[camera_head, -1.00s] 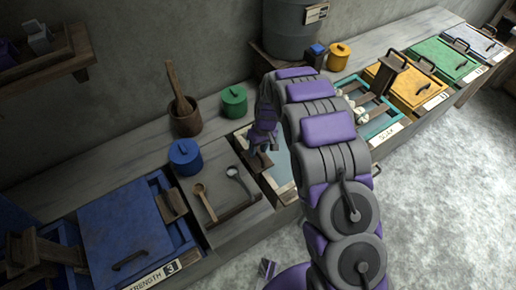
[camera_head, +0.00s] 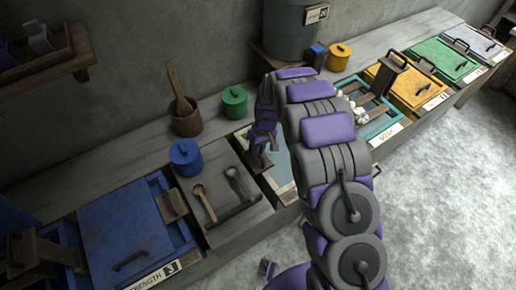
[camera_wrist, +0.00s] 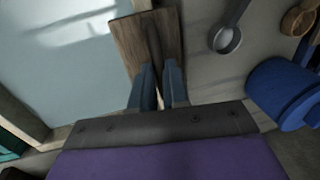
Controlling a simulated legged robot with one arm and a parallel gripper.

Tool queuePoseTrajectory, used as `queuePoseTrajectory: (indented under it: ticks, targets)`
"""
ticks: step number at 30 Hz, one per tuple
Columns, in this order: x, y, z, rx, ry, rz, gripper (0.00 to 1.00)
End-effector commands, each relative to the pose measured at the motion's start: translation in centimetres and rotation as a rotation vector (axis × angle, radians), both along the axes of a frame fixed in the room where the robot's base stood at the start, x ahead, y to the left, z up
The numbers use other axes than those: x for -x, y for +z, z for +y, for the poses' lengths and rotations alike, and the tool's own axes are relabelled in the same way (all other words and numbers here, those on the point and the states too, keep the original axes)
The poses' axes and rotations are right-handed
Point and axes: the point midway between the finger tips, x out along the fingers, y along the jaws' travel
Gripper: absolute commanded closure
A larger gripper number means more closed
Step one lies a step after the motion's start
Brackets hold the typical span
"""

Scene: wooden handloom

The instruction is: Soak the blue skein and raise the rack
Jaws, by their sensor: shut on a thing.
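My gripper (camera_wrist: 157,72) is shut on a flat brown wooden piece (camera_wrist: 152,38) in the wrist view. The piece lies along the edge of a basin of pale grey-blue liquid (camera_wrist: 70,60). In the head view my gripper (camera_head: 264,147) is low over the left side of that basin (camera_head: 284,166), and my arm hides part of it. A teal-framed vat (camera_head: 384,122) with a "SOAK" label stands right of my arm, with pale round things (camera_head: 361,115) at its left end. I cannot make out a blue skein. Which piece is the rack is unclear.
Left of the basin are two ladles (camera_head: 204,203), a blue pot (camera_head: 185,157) and a blue-lidded vat (camera_head: 125,235). A green pot (camera_head: 234,101) and a mortar (camera_head: 186,117) stand behind. Yellow (camera_head: 415,88) and green (camera_head: 444,60) lidded vats are farther right.

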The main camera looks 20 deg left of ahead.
Motion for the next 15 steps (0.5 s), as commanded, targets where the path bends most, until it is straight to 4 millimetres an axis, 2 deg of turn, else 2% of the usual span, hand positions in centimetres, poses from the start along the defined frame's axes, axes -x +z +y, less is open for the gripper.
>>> queuePoseTrajectory:
  ticks: [8, 15]
  targets:
    - [-0.1, 0.7, 0.0, 0.000, 0.000, -0.001, 1.00]
    - [-0.2, 3.6, 0.0, -0.003, -0.001, -0.008, 1.00]
